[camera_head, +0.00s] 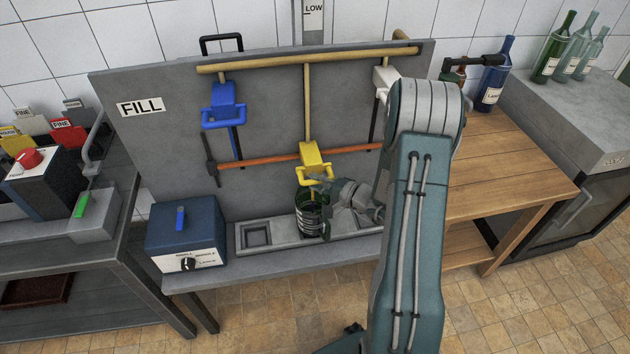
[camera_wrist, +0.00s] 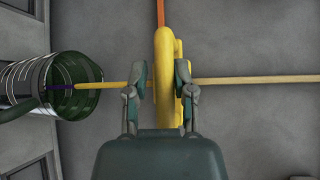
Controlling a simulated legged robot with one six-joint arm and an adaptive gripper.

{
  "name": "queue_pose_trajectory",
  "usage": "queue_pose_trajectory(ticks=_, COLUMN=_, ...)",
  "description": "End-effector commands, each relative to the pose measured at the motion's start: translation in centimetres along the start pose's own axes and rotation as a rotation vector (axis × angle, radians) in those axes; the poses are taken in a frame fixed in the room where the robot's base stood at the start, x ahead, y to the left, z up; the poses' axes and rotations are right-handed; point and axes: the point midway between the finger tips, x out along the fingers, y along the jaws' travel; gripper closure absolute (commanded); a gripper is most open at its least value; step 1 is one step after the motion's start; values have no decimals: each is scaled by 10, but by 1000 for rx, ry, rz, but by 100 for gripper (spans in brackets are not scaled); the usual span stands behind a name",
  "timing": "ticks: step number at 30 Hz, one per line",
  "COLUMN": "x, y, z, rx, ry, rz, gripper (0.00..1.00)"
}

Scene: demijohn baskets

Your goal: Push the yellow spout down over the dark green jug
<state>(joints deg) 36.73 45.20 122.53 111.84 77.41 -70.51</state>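The yellow spout (camera_head: 312,153) hangs on the grey panel above the dark green jug (camera_head: 309,223), at the lower end of a thin yellow pipe. In the wrist view, its yellow handle bar (camera_wrist: 164,60) stands between my fingers, and a thin yellow tube (camera_wrist: 115,86) runs left to the mouth of the dark green jug (camera_wrist: 75,85). My gripper (camera_head: 325,184) is beside the handle, just above and right of the jug. In the wrist view my gripper (camera_wrist: 160,78) is open, with a gap between the left finger and the yellow bar. Contact at the right finger is unclear.
A blue spout (camera_head: 223,97) hangs left, and a white one (camera_head: 386,77) right, partly behind my arm. An orange bar (camera_head: 260,162) crosses the panel. The jug stands in a trough with an empty square recess (camera_head: 256,235). A blue box (camera_head: 186,230) stands left.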

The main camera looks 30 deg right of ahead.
Motion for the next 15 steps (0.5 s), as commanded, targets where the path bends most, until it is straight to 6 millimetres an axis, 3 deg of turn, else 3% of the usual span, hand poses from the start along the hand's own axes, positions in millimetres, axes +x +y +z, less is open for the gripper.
queue_pose_trajectory(ticks=11, x=0, y=2, z=2, rx=2, ry=1, rz=5, gripper=43)
queue_pose_trajectory(ticks=15, x=-12, y=1, z=1, rx=2, ry=3, rz=4, gripper=43)
